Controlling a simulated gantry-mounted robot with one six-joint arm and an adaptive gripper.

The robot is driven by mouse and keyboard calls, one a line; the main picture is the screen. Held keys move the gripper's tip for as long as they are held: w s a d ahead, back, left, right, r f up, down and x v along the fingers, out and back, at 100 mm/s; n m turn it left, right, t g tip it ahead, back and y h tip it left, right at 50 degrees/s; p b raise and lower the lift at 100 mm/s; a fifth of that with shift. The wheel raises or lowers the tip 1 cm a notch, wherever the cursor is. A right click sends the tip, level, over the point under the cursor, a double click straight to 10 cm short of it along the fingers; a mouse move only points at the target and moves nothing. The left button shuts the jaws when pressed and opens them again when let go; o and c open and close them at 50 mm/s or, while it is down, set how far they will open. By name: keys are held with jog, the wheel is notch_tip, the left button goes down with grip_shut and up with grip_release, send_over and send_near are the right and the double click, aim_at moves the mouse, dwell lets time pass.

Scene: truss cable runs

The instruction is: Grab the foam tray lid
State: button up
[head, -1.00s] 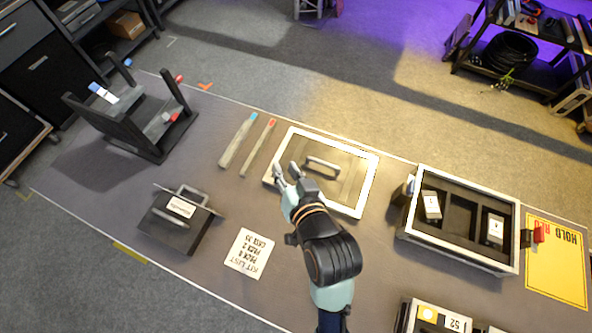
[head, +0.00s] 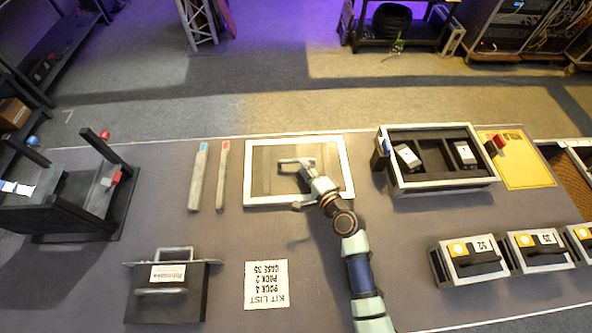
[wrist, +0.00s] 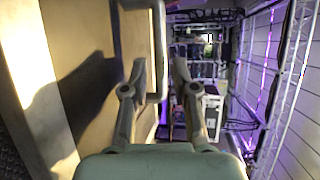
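The foam tray lid is a flat tan-grey panel (head: 268,181) with a pale rim and a bar handle, lying at the middle of the bench. In the wrist view its tan surface (wrist: 85,60) fills the left side, and the handle (wrist: 157,45) stands out beside my fingers. My gripper (head: 299,188) is over the lid at its handle. In the wrist view my gripper (wrist: 160,75) is open, and the handle's outer bar appears between the two fingertips. Whether either finger touches it cannot be told.
An open compartmented case (head: 437,184) stands right of the lid, with small labelled blocks inside. Two bars (head: 210,176) lie to its left. A dark handled box (head: 168,291), a kit list card (head: 266,284) and several labelled cases (head: 470,258) are nearer. A dark rack (head: 75,200) stands left.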

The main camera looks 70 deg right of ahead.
aim_at(297, 166)
jog(key=x, duration=0.4)
jog(key=shift+w+b, duration=0.1)
jog(key=shift+b, duration=0.25)
jog(key=shift+a, duration=0.15)
grip_shut()
jog(key=shift+r, duration=0.1)
